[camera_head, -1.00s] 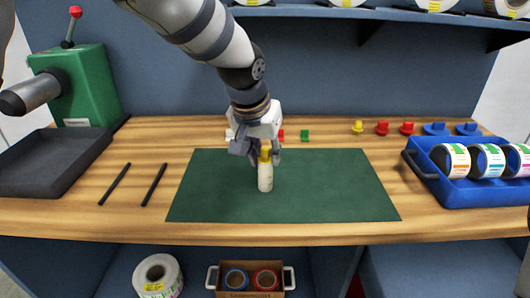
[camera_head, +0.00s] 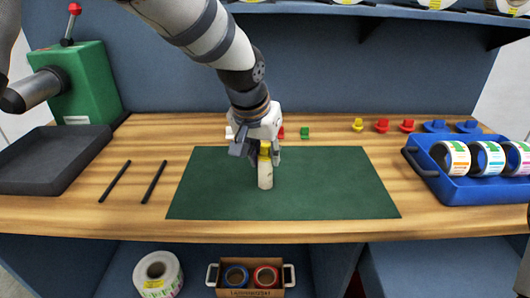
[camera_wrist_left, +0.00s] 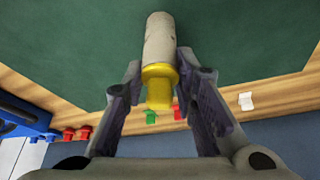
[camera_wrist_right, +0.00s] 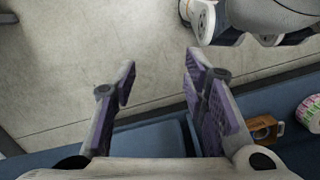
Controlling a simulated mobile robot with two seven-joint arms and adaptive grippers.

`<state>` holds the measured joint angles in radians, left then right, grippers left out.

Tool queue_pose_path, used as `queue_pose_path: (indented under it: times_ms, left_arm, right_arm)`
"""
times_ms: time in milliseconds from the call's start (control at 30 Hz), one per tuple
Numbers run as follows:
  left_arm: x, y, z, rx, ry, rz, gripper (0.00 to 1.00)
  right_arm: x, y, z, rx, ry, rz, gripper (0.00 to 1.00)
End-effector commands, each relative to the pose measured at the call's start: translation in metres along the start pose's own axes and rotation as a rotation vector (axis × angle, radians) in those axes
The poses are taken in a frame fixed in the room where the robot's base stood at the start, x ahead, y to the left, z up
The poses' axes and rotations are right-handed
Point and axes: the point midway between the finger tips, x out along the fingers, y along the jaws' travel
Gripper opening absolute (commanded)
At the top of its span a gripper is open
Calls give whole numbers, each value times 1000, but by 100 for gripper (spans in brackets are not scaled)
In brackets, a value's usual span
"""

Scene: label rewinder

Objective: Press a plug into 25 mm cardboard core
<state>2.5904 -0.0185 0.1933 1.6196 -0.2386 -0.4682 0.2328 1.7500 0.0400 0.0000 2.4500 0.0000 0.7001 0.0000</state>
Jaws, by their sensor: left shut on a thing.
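The pale cardboard core (camera_head: 265,177) stands about upright on the green mat (camera_head: 335,190). It also shows in the left wrist view (camera_wrist_left: 159,42). A yellow plug (camera_wrist_left: 159,88) is at the core's top end, in line with it, its wide rim against or very near the core. I cannot tell how deep it sits. My left gripper (camera_head: 264,155) is over the core with its fingers on either side of the plug, shut on it. My right gripper (camera_wrist_right: 160,78) is open and empty in the right wrist view, above the floor.
Red (camera_head: 382,126), green, yellow and blue plugs stand along the bench's back. A blue tray (camera_head: 470,190) with label rolls is at right. A black tray (camera_head: 50,165), two black rods (camera_head: 153,182) and a green press (camera_head: 85,85) are at left. The mat is otherwise clear.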

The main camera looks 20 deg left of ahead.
Motion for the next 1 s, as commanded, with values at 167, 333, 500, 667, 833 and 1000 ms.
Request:
queue_pose_path:
  times_ms: [167,333,500,667,833,1000]
  left_arm:
    - [6,0,5,0,-17,0,4]
    - [4,0,4,0,-12,0,49]
    - [2,0,2,0,-6,0,49]
    - [-9,0,0,0,-1,0,49]
    - [-54,0,-1,0,2,0,49]
    - [-95,0,0,0,-2,1,49]
  right_arm:
    - [1,0,1,0,-5,0,40]
    - [1,0,1,0,-4,0,40]
    - [0,0,0,0,-2,0,40]
    - [0,0,0,0,-1,0,40]
    - [0,0,0,0,0,0,40]
    - [0,0,0,0,0,0,40]
